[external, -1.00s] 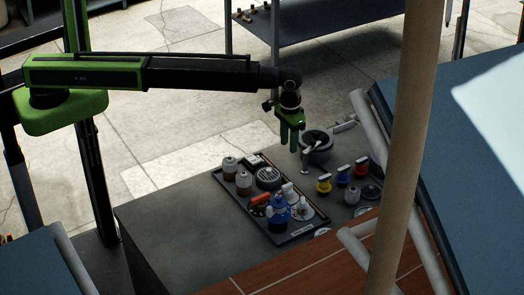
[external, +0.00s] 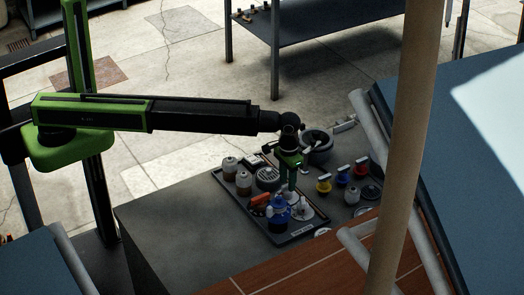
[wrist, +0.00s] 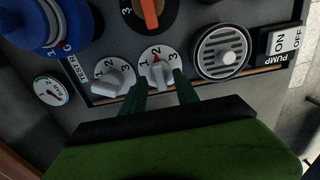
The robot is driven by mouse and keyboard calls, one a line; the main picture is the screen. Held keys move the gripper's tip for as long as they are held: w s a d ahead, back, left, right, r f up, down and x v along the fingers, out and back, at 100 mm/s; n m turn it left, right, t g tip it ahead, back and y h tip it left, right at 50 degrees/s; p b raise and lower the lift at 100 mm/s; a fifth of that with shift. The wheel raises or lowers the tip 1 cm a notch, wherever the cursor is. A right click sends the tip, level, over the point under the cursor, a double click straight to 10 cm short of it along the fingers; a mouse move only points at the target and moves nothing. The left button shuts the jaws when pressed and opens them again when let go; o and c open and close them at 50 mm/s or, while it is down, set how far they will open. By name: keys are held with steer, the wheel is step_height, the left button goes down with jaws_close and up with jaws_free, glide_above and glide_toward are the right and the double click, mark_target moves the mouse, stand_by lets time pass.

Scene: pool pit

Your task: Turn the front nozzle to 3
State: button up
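Two white knobs with 1, 2, 3 marks sit side by side on the panel in the wrist view. I cannot read which is the front nozzle. The right white knob (wrist: 157,74) has a red mark at its top, by the 2. The left white knob (wrist: 113,80) is just beside it. My gripper (wrist: 161,79) has its fingers apart, one on each side of the right knob; I cannot tell whether they touch it. In the external view my gripper (external: 289,187) points down over the panel tray (external: 240,207).
A blue valve (wrist: 50,22) stands left, an orange knob (wrist: 149,12) behind, a round grille (wrist: 221,51) and pump switch (wrist: 284,41) right. A gauge (wrist: 50,90) is at left. Yellow, blue and red valves (external: 342,176) stand right of the tray.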

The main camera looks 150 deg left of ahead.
steer(key=shift+f, duration=0.5)
steer(key=shift+r, duration=0.15)
steer(key=shift+c, duration=0.2)
jaws_close()
steer(key=shift+m, duration=0.4)
steer(key=m, duration=0.5)
steer(key=shift+m, duration=0.3)
steer(key=m, duration=0.5)
steer(key=shift+m, duration=0.3)
